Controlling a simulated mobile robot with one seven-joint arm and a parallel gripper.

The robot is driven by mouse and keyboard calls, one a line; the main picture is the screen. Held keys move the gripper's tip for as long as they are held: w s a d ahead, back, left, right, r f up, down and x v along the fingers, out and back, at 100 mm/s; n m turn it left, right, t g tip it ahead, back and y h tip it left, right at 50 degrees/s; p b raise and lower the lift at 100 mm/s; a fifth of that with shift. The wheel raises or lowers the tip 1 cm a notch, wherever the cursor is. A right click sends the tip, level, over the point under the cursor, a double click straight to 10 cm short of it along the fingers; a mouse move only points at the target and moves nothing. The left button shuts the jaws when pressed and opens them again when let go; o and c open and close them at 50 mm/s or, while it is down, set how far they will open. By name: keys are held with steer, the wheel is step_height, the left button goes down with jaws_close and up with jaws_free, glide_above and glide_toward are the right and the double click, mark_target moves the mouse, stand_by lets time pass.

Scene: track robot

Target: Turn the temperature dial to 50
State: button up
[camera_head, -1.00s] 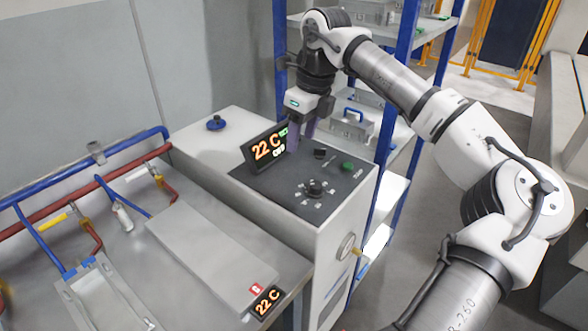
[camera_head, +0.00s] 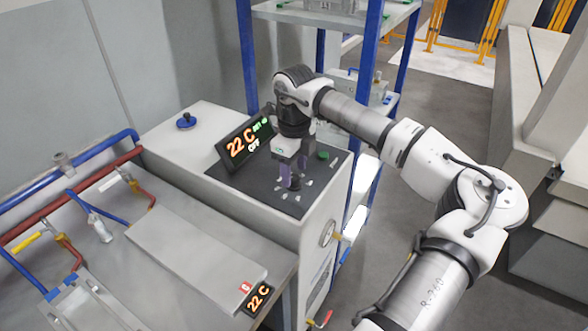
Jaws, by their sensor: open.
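The temperature dial (camera_head: 292,184) is a small black knob on the dark control panel (camera_head: 240,186) on top of the grey cabinet, with white marks around it. My gripper (camera_head: 291,178) points down right over the dial, and its purple fingers hide most of the knob. The jaws are open; I cannot tell whether the fingers touch the knob. The tilted display (camera_head: 243,143) behind the panel reads 22 C, with OFF in white and small green text beside it.
A green button (camera_head: 323,155) sits on the panel right of my gripper. A second display (camera_head: 258,297) on the bench edge reads 22 C. Blue and red pipes (camera_head: 80,207) run along the wall at left. A blue-posted shelf (camera_head: 368,45) stands behind the cabinet.

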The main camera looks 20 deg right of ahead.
steer(key=shift+f, duration=1.05)
steer(key=c, duration=1)
steer(key=shift+m+b, duration=0.3)
steer(key=shift+f+m+b, duration=0.15)
steer(key=shift+m+b, duration=0.35)
steer(key=shift+b, duration=0.2)
steer(key=shift+m+b, duration=1.2)
steer(key=shift+b, duration=0.05)
steer(key=m+b, duration=0.1)
steer(key=m, duration=0.1)
steer(key=m+b, duration=0.2)
steer(key=shift+r+m, duration=0.2)
steer(key=shift+m, duration=0.1)
steer(key=shift+b, duration=0.3)
